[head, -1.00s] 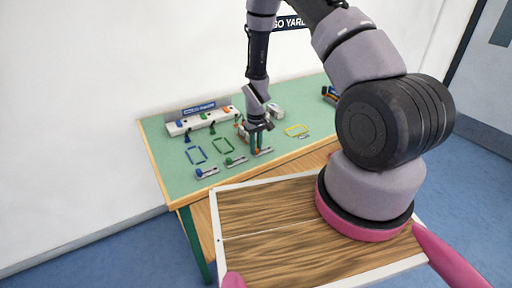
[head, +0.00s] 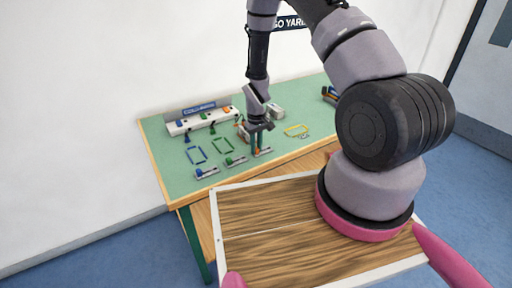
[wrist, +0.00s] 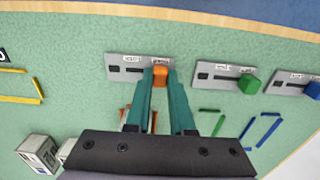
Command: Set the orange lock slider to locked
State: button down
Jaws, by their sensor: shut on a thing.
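The orange lock slider (wrist: 161,76) is an orange knob on a small grey plate (wrist: 120,66) with a dark slot and two labels too small to read. In the wrist view it sits at the right end of the slot. My gripper (wrist: 161,78) is shut on the knob, with one teal finger on each side of it. In the head view my gripper (head: 256,150) points down at the front of the green table, and the fingers largely hide the orange knob.
Green (wrist: 248,84) and blue (wrist: 313,90) sliders on similar plates stand beside it. Blue, green and yellow (head: 297,130) outlines mark the green tabletop (head: 165,160). A white rail with coloured blocks (head: 190,123) lies at the back. A pale block (wrist: 40,152) is near the fingers.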

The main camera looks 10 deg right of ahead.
aim_at(265, 149)
jog(key=shift+w+d, duration=0.25)
jog(key=shift+d, duration=0.45)
jog(key=shift+w+d, duration=0.25)
jog(key=shift+d, duration=0.45)
jog(key=shift+w+d, duration=0.25)
jog(key=shift+d, duration=0.45)
jog(key=c, duration=0.8)
grip_release()
jog(key=shift+o, duration=0.2)
jog(key=shift+r, duration=0.15)
notch_tip(265, 149, up, 10)
jog(key=shift+r, duration=0.25)
